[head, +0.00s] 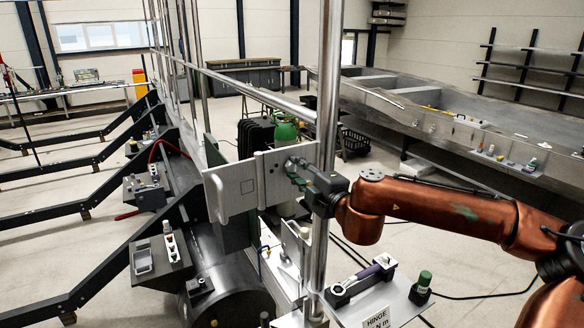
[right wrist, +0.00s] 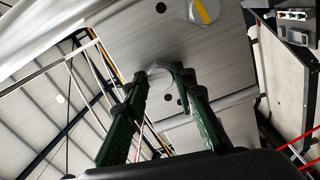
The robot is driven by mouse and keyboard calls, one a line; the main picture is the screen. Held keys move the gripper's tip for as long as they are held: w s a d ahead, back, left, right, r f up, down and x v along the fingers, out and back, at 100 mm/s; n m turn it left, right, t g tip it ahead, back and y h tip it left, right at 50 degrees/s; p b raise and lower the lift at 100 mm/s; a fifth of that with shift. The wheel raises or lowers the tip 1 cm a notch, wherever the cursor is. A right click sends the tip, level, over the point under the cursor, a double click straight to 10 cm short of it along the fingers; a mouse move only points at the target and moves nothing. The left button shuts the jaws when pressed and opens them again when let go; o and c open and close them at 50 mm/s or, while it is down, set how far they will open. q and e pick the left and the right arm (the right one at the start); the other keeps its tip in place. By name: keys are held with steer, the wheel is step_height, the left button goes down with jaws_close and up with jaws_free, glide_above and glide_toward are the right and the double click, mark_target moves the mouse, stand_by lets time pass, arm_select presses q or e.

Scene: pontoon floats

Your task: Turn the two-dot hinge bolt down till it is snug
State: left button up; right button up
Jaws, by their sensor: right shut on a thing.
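The grey gate panel (head: 245,183) hangs beside the upright steel post (head: 325,130). My right gripper (head: 293,170) reaches in from the right at the panel's hinge side. In the right wrist view its two green fingers (right wrist: 165,80) are closed around a pale hex bolt head (right wrist: 158,72) on the plate (right wrist: 130,45). Dark dots (right wrist: 168,97) show beside this bolt. The fingers partly hide it, and I cannot tell how far it is seated. Another bolt with a yellow stripe (right wrist: 204,11) sits at the top of that view. My left gripper is not in view.
A tray by the post holds a purple-handled tool (head: 372,272), a green-capped bottle (head: 422,284) and a card reading HINGE N m (head: 377,318). A green gas bottle (head: 286,130) stands behind the panel. A dark cylinder (head: 225,285) lies below.

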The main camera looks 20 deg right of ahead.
steer(key=shift+c, duration=0.8)
steer(key=shift+f+m+b, duration=0.2)
steer(key=shift+m+b, duration=0.15)
steer(key=shift+m, duration=0.05)
steer(key=m+b, duration=0.7)
steer(key=m, duration=0.2)
steer(key=shift+w+f+m+b, duration=0.1)
steer(key=shift+f+m+b, duration=0.05)
steer(key=shift+m+b, duration=0.25)
steer(key=shift+m, duration=0.4)
steer(key=shift+r+m, duration=0.3)
steer(key=shift+r, duration=0.05)
steer(key=shift+b, duration=0.3)
